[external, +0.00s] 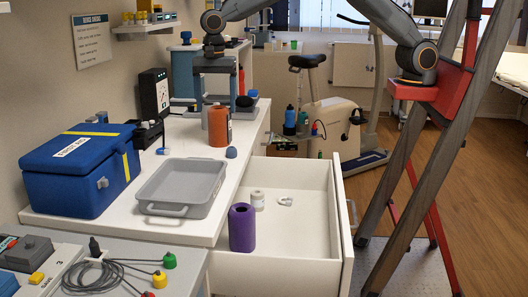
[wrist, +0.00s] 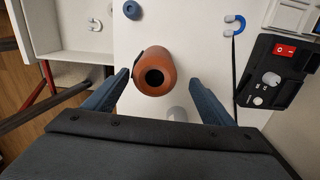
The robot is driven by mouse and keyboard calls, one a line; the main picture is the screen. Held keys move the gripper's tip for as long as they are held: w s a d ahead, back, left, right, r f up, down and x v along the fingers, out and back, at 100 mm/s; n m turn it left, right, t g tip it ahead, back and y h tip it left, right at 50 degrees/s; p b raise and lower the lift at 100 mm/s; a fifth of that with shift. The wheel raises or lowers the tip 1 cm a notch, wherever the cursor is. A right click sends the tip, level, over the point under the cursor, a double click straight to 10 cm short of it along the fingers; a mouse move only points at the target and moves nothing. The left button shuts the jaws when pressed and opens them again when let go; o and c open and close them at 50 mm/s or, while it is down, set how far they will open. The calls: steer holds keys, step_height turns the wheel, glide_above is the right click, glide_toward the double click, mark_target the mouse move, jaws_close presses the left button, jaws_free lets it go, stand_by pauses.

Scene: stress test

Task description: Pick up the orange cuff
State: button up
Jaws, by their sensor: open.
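The orange cuff (external: 219,133) is an upright hollow cylinder on the white counter (external: 190,135), near the open drawer. In the wrist view the orange cuff (wrist: 168,62) shows its dark round opening, and it lies in the gap between the fingers. My gripper (external: 218,103) is open and points down at the cuff in the external view. In the wrist view the two blue-grey fingers of my gripper (wrist: 158,77) are spread to either side of the cuff. I cannot tell whether either finger touches it.
A small blue ring (external: 231,152) sits close to the cuff. The open drawer (external: 300,233) holds a purple cuff (external: 242,229), a white roll (external: 257,197) and a white clip (external: 286,200). A grey tray (external: 182,187) and a blue box (external: 80,170) stand left. A black switch box (wrist: 275,75) is at right.

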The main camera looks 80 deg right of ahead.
mark_target(219, 125)
steer(key=f+p, duration=0.1)
steer(key=f, duration=0.1)
steer(key=f+p, duration=0.1)
steer(key=f, duration=0.1)
steer(key=s+f+p, duration=0.1)
steer(key=f, duration=0.2)
steer(key=shift+a, duration=0.1)
steer(key=shift+f, duration=0.4)
steer(key=c, duration=1.3)
